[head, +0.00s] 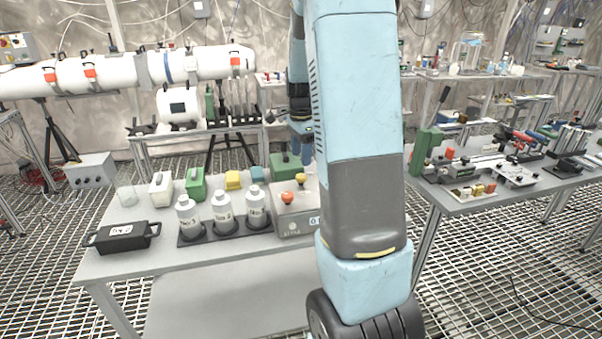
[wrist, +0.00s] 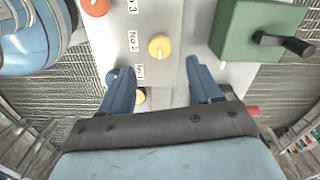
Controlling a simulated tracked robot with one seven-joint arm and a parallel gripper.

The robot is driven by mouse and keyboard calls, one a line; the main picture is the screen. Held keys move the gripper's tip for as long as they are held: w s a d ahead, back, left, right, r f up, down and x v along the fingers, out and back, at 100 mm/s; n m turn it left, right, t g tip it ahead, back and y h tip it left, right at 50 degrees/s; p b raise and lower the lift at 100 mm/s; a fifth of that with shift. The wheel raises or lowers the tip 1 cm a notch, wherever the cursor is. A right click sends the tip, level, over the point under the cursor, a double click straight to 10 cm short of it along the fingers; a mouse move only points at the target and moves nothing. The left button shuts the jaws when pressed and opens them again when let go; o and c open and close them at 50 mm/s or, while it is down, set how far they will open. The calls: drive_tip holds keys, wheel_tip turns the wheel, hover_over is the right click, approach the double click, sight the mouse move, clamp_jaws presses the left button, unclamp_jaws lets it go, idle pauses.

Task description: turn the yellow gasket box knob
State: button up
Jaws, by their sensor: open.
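The grey knob box (head: 296,222) stands on the near table, partly hidden by my arm. Its yellow knob (head: 300,178) and orange-red knob (head: 287,198) show on top. In the wrist view, a yellow knob (wrist: 159,46) sits on the pale panel just beyond my fingertips, near printed labels. A second yellow thing (wrist: 140,97) shows lower down beside the left finger, partly hidden. The orange-red knob also shows at the top left (wrist: 95,7). My gripper (wrist: 157,66) is open and empty, its blue fingers either side of a line to the yellow knob, without visible contact.
A green box with a black crank (wrist: 262,32) stands right of the panel. White bottles (head: 222,208) in a dark tray, a black case (head: 124,236) and a yellow block (head: 233,180) share the table. Another table (head: 520,190) at right holds tools.

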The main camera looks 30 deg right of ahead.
sight(301, 175)
wheel_tip(301, 175, down, 7)
drive_tip(key=shift+f, duration=0.15)
drive_tip(key=shift+c, duration=0.4)
drive_tip(key=c, duration=1)
drive_tip(key=shift+o, duration=0.2)
drive_tip(key=shift+n, duration=0.4)
